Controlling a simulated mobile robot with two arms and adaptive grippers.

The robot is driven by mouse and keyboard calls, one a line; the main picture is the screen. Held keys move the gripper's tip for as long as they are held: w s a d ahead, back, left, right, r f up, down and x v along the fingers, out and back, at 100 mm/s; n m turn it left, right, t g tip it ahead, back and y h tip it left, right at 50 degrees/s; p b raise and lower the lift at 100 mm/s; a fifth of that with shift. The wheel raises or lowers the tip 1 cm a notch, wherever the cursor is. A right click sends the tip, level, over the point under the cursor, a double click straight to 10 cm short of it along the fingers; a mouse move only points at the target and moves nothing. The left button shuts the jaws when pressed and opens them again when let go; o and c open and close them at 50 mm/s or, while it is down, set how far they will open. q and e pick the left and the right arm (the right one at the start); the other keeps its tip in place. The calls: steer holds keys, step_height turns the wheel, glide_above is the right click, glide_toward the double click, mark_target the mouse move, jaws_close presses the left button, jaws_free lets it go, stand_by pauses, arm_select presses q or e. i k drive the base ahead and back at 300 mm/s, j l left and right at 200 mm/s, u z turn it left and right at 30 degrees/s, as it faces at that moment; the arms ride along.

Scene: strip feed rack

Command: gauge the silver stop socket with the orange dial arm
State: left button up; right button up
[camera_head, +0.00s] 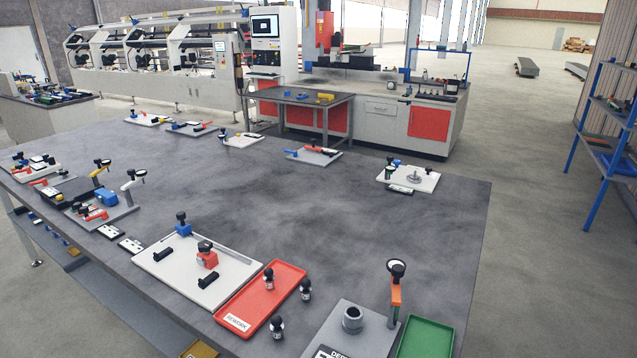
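The orange dial arm (396,291) stands upright at the front right of the large dark table. A round dial with a black rim tops its orange post. Just left of it, a grey-silver cylinder with a dark open top (352,319), which looks like the silver stop socket, sits upright on a grey plate (347,341). The dial arm and cylinder are apart. The plate carries a partly cut-off label starting "DEP". Neither of my grippers is in view.
A green tray (426,341) is right of the dial arm. A white board (196,266) carries blue and red fixtures. The table's middle is clear.

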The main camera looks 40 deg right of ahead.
mark_target(397, 268)
steer(key=z, duration=1.75)
steer(key=k+j+z, duration=0.1)
steer(key=z, duration=0.3)
